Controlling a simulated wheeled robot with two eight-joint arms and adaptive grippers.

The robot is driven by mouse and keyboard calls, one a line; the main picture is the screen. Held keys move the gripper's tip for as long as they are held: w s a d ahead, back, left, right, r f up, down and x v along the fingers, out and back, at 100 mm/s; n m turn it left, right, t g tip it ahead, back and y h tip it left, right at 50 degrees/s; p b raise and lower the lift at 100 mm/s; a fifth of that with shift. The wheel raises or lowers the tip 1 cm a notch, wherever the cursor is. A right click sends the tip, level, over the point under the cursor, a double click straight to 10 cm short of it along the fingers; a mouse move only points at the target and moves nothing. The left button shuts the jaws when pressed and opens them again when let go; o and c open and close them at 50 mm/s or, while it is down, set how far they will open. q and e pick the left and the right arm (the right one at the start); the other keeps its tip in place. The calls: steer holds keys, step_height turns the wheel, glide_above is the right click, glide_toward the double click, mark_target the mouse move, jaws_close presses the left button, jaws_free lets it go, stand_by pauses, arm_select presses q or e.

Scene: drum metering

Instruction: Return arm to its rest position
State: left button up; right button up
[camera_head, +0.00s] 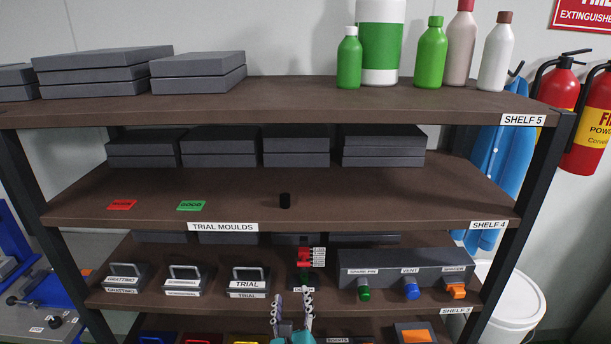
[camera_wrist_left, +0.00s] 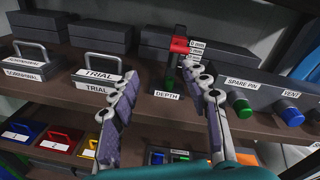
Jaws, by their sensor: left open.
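My left gripper (camera_head: 292,298) is at the bottom middle of the head view, in front of the shelf marked SHELF 3. In the left wrist view my left gripper (camera_wrist_left: 165,74) has its two fingers spread apart with nothing between them. A depth gauge (camera_head: 304,257) with a red slider and mm labels stands on that shelf beyond the gripper. In the left wrist view the depth gauge (camera_wrist_left: 180,46) shows above and between the fingers, with a green part below the red slider. Whether the right finger touches the gauge cannot be told. My right gripper is not in view.
Trial moulds (camera_head: 247,282) with handles stand left of the gauge. A grey block (camera_head: 403,268) with green, blue and orange knobs is to its right. SHELF 4 (camera_head: 400,205) overhangs above, and coloured bins (camera_wrist_left: 60,142) sit below.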

arm_select(q)
steer(key=s+a+f+n+g+y, duration=0.1)
steer(key=s+a+f+n+g, duration=0.15)
steer(key=a+n, duration=0.6)
steer(key=s+a+f+n+g+y, duration=0.15)
steer(key=s+a+n+g, duration=0.25)
steer(key=a+n, duration=0.45)
steer(key=s+d+f+n+g+h, duration=0.2)
steer(key=s+n, duration=0.7)
steer(key=n, duration=0.5)
steer(key=shift+g+h, duration=0.85)
